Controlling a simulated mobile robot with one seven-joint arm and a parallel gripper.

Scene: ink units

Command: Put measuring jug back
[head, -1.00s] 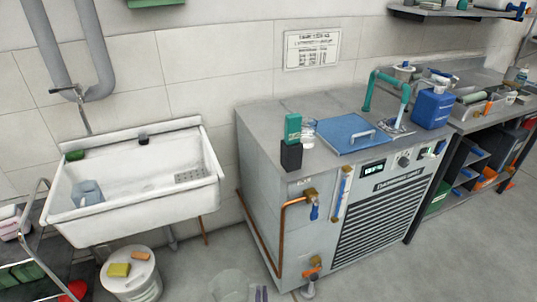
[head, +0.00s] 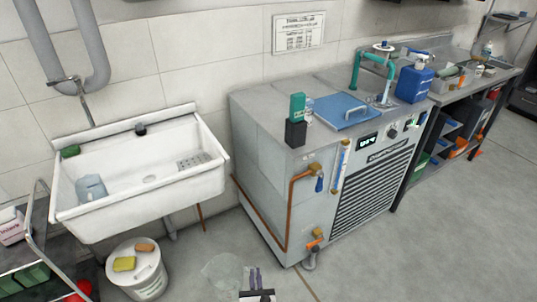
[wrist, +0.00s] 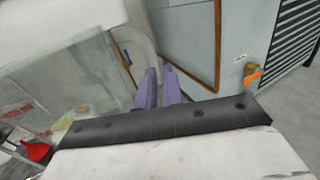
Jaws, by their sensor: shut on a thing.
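My gripper (head: 256,274), with purple fingers, is at the bottom of the head view, in front of the grey bench unit. It is shut on a clear, see-through jug (head: 222,270), which is held to the left of the fingers. In the wrist view the jug (wrist: 75,85) fills much of the left side, and my gripper (wrist: 159,82) closes on its handle side. The exact grip is hard to make out through the clear wall. Another bluish translucent vessel (head: 91,187) stands in the white sink.
The sink (head: 140,207) is at left, with a white bucket (head: 150,283) below its front. The grey bench unit (head: 262,180) carries a blue lid (head: 345,110), a black holder (head: 296,132) and a blue canister (head: 414,84). A trolley stands at far left. Floor at right is clear.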

